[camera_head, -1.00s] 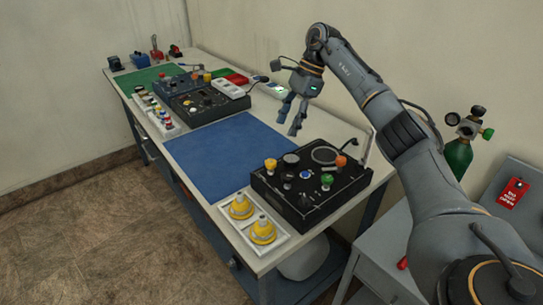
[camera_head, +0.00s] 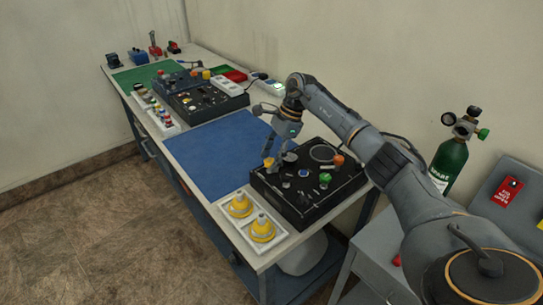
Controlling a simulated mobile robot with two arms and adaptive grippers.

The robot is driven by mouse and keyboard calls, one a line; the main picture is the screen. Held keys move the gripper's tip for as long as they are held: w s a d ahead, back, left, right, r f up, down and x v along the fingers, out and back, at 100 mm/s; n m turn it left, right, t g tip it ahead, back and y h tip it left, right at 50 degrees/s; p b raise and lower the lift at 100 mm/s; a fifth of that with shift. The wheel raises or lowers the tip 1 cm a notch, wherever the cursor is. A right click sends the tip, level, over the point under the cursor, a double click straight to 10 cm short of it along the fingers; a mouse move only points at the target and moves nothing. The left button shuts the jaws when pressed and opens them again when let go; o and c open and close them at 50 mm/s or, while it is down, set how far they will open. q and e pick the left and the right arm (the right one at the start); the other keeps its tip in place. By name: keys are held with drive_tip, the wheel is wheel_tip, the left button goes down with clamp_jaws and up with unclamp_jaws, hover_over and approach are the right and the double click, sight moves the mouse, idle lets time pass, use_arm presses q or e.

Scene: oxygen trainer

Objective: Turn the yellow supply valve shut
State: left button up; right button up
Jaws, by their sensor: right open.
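The black oxygen trainer box (camera_head: 300,215) sits at the near end of the bench. Its yellow knob (camera_head: 269,163), which I take for the supply valve, stands at the box's back left corner. My right gripper (camera_head: 276,155) is open, pointing down, with its fingers right by the yellow knob. One finger partly overlaps the knob; I cannot tell whether they touch. My left gripper is not in view.
An orange knob (camera_head: 338,160), a green knob (camera_head: 325,178) and a blue button (camera_head: 304,173) are on the same box. A white tray (camera_head: 249,241) with yellow parts stands in front. The blue mat (camera_head: 215,160) is clear. A green cylinder (camera_head: 449,160) stands at right.

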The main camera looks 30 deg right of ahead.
clamp_jaws()
